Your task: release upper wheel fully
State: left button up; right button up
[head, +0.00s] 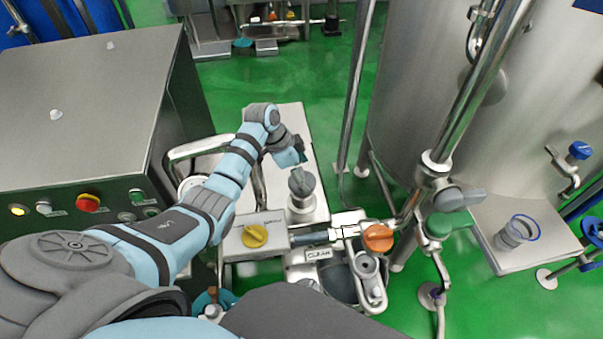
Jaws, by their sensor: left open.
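My left arm reaches in from the left, and my left gripper (298,158) is over the steel plate (288,120), just above and behind a grey knob-like wheel (301,182) on a steel stem. The gripper is open, and no held thing shows in it. Its fingers are small and partly hidden by the wrist, so I cannot tell whether they touch the wheel. Nearer to me are a yellow knob (255,236) on a steel box and an orange knob (378,237) on the pipework. The frame does not show which one is the upper wheel. My right gripper is not in view.
A steel control cabinet (90,110) with buttons stands at the left. A large steel tank (430,90) with a slanted pipe (470,100) stands at the right.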

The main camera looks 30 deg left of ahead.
pick_arm(q)
jog(key=shift+s+r, duration=0.1)
jog(key=shift+s, duration=0.05)
jog(key=shift+s+r, duration=0.2)
jog(key=shift+s, duration=0.15)
jog(key=c, duration=0.9)
jog(key=shift+f, duration=0.1)
jog(key=shift+c, duration=1.2)
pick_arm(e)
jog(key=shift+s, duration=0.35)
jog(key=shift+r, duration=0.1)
